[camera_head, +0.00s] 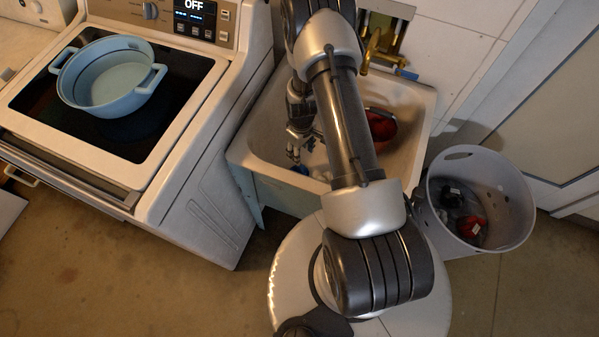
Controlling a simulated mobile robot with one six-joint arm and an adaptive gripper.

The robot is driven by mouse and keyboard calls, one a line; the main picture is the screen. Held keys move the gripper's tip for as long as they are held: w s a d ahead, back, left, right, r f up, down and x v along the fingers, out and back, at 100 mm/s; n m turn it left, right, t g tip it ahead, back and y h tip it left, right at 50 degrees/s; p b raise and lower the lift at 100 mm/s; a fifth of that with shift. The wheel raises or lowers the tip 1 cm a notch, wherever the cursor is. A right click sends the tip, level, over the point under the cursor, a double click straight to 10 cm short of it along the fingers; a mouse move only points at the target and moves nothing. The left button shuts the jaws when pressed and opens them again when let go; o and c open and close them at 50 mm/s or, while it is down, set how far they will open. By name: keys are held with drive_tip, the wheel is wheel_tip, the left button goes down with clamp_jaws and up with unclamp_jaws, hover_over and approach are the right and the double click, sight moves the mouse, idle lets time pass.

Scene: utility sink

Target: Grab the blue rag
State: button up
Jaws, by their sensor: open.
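My gripper (301,147) is inside the utility sink, low over its left front part, with its fingers pointing down. It is open. A small bit of blue (300,169), which looks like the blue rag, shows just below the fingertips near the sink's front wall. Most of it is hidden by the gripper and the sink's front rim, and I cannot tell whether the fingers touch it. The utility sink (262,137) is a pale basin against the tiled wall. My arm crosses in front of its middle.
A red bowl-like object (381,124) sits in the sink's right part. A brass faucet (381,57) stands behind it. A white stove (195,150) with a blue pot (110,78) is at left. A perforated grey basket (510,200) holding dark and red items is at right.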

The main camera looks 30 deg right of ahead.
hover_over(301, 166)
drive_tip(key=f, duration=0.2)
drive_tip(key=f+b, duration=0.1)
drive_tip(key=f, duration=0.1)
drive_tip(key=shift+w+d, duration=0.1)
drive_tip(key=shift+w, duration=0.1)
drive_tip(key=f+b, duration=0.2)
drive_tip(key=f, duration=0.3)
drive_tip(key=shift+s+f, duration=0.15)
drive_tip(key=shift+s, duration=0.05)
clamp_jaws()
